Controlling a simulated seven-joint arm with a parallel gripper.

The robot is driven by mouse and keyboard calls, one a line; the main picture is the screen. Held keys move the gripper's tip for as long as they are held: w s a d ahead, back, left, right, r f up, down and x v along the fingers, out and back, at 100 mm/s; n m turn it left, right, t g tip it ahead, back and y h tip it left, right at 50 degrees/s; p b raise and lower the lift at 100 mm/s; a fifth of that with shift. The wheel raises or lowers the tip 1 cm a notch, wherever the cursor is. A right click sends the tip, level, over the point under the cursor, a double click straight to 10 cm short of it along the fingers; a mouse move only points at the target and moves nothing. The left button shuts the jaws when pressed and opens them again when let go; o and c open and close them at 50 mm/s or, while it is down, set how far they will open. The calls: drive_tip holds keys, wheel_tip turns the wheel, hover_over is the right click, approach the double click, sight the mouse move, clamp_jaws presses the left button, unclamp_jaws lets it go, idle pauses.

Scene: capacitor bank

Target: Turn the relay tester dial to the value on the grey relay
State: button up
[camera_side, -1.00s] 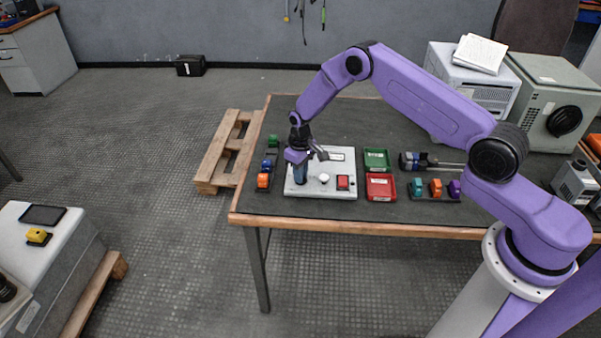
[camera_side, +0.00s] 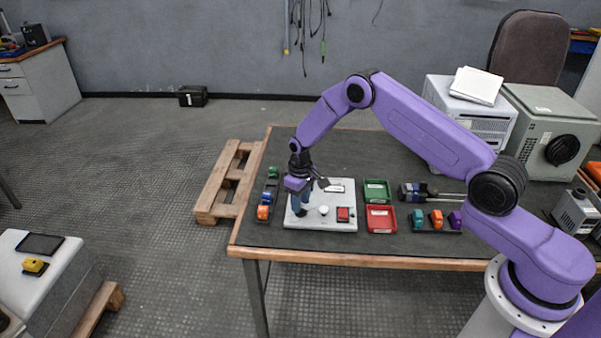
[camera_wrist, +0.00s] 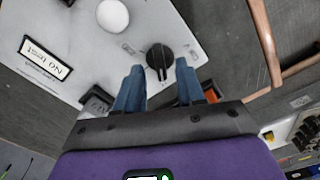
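The relay tester (camera_side: 346,222) is a light panel lying on the dark table. Its black dial (camera_wrist: 160,58) has a raised pointer bar and shows in the wrist view just past my fingertips. My gripper (camera_wrist: 160,68) has two blue fingers, apart, one on each side of the dial; I cannot tell whether they touch it. In the side view my gripper (camera_side: 302,212) points down over the panel's left part and hides the dial. A white knob (camera_wrist: 113,15) and a "No test" display (camera_wrist: 45,57) are on the panel. I cannot pick out the grey relay or its value.
A red button (camera_side: 343,214) is on the panel. Several coloured relays (camera_side: 264,212) stand in a column left of it. Green (camera_side: 377,188) and red (camera_side: 380,218) bins and another relay row (camera_side: 437,218) stand to the right. The wooden table edge (camera_side: 340,259) runs in front.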

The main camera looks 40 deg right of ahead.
wheel_tip(320, 180, up, 16)
drive_tip(key=shift+f, duration=0.2)
idle(0.4)
drive_tip(key=s+a+r+n, duration=0.2)
drive_tip(key=s+a+r, duration=0.3)
drive_tip(key=s, duration=0.4)
drive_tip(key=s+a+r+n, duration=0.3)
drive_tip(key=s+a+r, duration=0.15)
drive_tip(key=s, duration=0.55)
drive_tip(key=s+d+r+n, duration=0.1)
drive_tip(key=s+d+n, duration=0.1)
drive_tip(key=s, duration=0.9)
drive_tip(key=s+d+r+n, duration=0.1)
drive_tip(key=s+d, duration=0.4)
drive_tip(key=s, duration=0.7)
drive_tip(key=shift+s+r+n, duration=0.15)
drive_tip(key=shift+s+n, duration=0.15)
drive_tip(key=shift+n, duration=0.4)
